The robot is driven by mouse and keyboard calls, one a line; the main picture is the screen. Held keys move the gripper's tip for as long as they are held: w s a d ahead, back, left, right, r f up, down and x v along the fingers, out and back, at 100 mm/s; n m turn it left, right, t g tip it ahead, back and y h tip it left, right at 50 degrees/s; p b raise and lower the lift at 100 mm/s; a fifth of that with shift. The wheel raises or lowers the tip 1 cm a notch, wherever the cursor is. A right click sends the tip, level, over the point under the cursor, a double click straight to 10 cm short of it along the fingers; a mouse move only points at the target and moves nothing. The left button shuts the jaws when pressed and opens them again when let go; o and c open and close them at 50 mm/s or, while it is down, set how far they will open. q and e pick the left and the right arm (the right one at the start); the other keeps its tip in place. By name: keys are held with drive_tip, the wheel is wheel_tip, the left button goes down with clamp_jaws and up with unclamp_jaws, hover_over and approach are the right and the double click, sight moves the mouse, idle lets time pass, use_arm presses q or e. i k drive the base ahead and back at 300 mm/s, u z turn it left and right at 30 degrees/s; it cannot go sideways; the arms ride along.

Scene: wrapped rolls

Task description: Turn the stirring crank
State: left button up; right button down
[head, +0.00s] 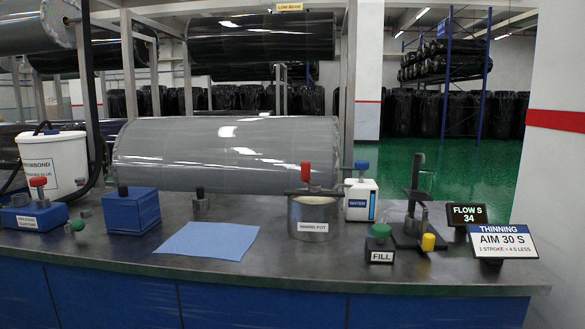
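The stirring crank sits on top of the metal mixing pot (309,212), which stands on the grey counter toward the front middle. The inside of the pot is mostly hidden. Neither of my grippers shows in the head view.
A white water container (361,200) with a blue cap stands close right of the pot. A green FILL button (380,232) and a dark stand (415,215) are further right, near two signs. A blue sheet (208,243) lies left. A large wrapped roll (225,153) is behind.

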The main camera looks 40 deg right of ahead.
sight(305, 166)
drive_tip(key=i, duration=0.4)
drive_tip(key=z, duration=1.15)
